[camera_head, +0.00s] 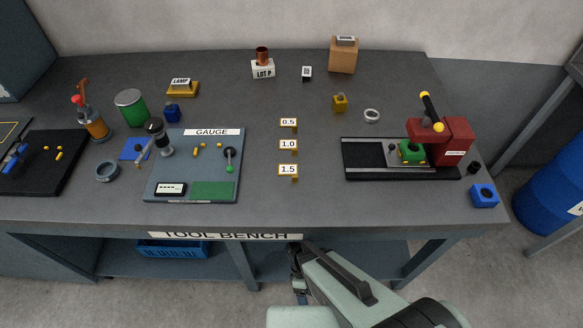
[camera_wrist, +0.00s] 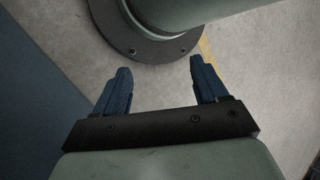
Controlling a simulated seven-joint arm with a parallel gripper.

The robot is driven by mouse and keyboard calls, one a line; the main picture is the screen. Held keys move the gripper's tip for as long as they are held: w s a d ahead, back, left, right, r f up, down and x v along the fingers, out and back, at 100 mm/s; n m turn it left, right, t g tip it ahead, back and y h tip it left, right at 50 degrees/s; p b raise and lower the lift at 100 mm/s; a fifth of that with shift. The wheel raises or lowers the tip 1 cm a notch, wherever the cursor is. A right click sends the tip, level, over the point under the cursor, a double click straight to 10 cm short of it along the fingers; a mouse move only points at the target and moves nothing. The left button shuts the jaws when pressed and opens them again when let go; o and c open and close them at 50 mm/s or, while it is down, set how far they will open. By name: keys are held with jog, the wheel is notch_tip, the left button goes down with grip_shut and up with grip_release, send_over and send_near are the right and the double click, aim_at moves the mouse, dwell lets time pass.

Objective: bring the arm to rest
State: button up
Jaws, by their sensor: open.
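My gripper (camera_wrist: 158,73) is open and empty in the wrist view. Its two dark blue fingers stand well apart with bare floor and part of my own base between and beyond them. In the head view my arm reaches in at the bottom, in front of the tool bench (camera_head: 330,205). My gripper (camera_head: 299,288) hangs there below the bench's front edge, clear of everything on the bench top. Its fingertips are small and partly hidden by the arm in that view.
On the bench are a gauge board (camera_head: 214,191), a red press (camera_head: 455,132) on a black base, number tags (camera_head: 288,145), a green can (camera_head: 130,107) and a copper coil (camera_head: 262,56) on the LOT P block. A blue crate (camera_head: 172,250) is on the lower shelf. A blue barrel (camera_head: 545,200) stands right.

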jog(key=s+d+r+m+y, duration=0.1)
jog(key=d+r+m+y, duration=0.1)
jog(key=d+m, duration=0.9)
jog(key=r+m, duration=0.1)
jog(key=m, duration=0.2)
jog(key=shift+s+d, duration=0.15)
jog(key=shift+s, duration=0.2)
